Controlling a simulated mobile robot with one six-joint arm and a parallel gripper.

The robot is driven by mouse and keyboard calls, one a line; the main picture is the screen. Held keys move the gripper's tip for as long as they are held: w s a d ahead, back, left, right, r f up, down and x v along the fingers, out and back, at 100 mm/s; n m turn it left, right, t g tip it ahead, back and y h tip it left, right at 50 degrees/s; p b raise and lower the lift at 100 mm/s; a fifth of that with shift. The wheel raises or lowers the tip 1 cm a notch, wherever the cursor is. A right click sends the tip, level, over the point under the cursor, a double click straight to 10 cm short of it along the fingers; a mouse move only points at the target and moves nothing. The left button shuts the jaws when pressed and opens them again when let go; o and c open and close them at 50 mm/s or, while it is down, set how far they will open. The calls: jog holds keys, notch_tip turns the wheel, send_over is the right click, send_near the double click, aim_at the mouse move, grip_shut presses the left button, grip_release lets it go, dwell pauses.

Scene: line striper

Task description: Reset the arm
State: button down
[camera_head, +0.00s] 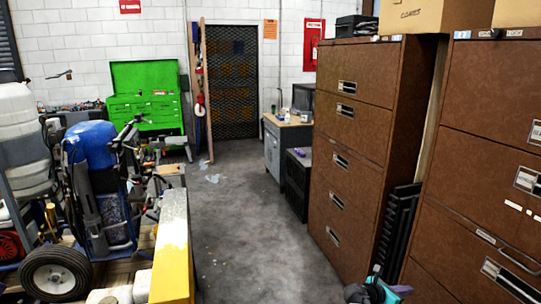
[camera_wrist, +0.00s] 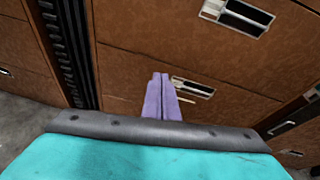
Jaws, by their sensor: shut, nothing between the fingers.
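My gripper shows in the wrist view as two purple fingers (camera_wrist: 161,98) lying side by side, shut, with nothing between them. It is in front of a brown filing cabinet (camera_wrist: 140,60), with the fingertips just left of a metal drawer handle in the picture; I cannot tell whether they touch the drawer. In the head view, part of my arm, teal and dark, shows at the bottom right edge, low beside the cabinets. The fingertips are hard to make out there.
Brown filing cabinets (camera_head: 350,150) line the right side, with a black folded item (camera_head: 398,225) in the gap between them. A line striper machine (camera_head: 95,190) and a yellow beam (camera_head: 172,250) stand at left. The grey floor (camera_head: 235,220) between is mostly clear, with small scraps.

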jog(key=s+a+f+m+g+y, duration=0.3)
jog(key=s+a+f, duration=0.4)
jog(key=s+f, duration=0.5)
jog(key=s+a+f+m+g+y, duration=0.2)
jog(key=s+a+f+m+y, duration=0.15)
jog(key=s+a+f, duration=0.6)
jog(key=s+a+f+m+g+y, duration=0.2)
jog(key=s+a+f+m, duration=0.3)
jog(key=s, duration=0.5)
jog(key=s+a+f+m+g+y, duration=0.3)
jog(key=s+a+f+m+y, duration=0.2)
jog(key=s+a+m, duration=0.4)
jog(key=shift+s+a+f+m+g, duration=0.3)
jog(key=shift+s+m, duration=0.1)
jog(key=shift+m, duration=1.05)
jog(key=c, duration=2.5)
grip_release()
